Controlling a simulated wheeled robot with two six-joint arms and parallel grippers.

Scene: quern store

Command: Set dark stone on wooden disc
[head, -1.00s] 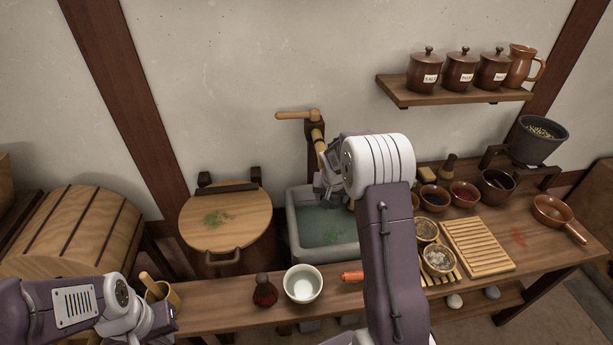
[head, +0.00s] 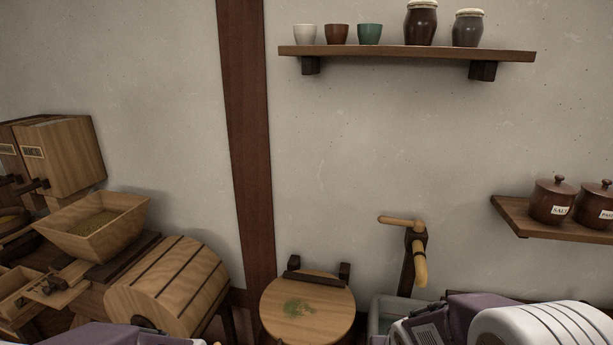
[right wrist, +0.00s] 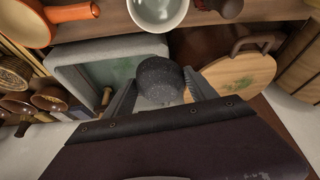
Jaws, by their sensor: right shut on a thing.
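A dark speckled round stone (right wrist: 160,78) is in the right wrist view, between the two fingers of my right gripper (right wrist: 160,92), which is shut on it. The wooden disc (head: 307,312) is a round, pale wooden lid with a green smear on top, low in the middle of the head view. In the right wrist view the disc (right wrist: 238,80) is to the right of the held stone, apart from it. My left gripper is out of view; only a bit of my left arm shows at the bottom of the head view.
A stone basin (right wrist: 75,68) with a tap (head: 419,265) stands beside the disc. A pale bowl (right wrist: 158,10) is on the counter. A slatted wooden drum (head: 168,286) stands left of the disc. A hinge bracket (head: 316,278) is at the disc's back edge.

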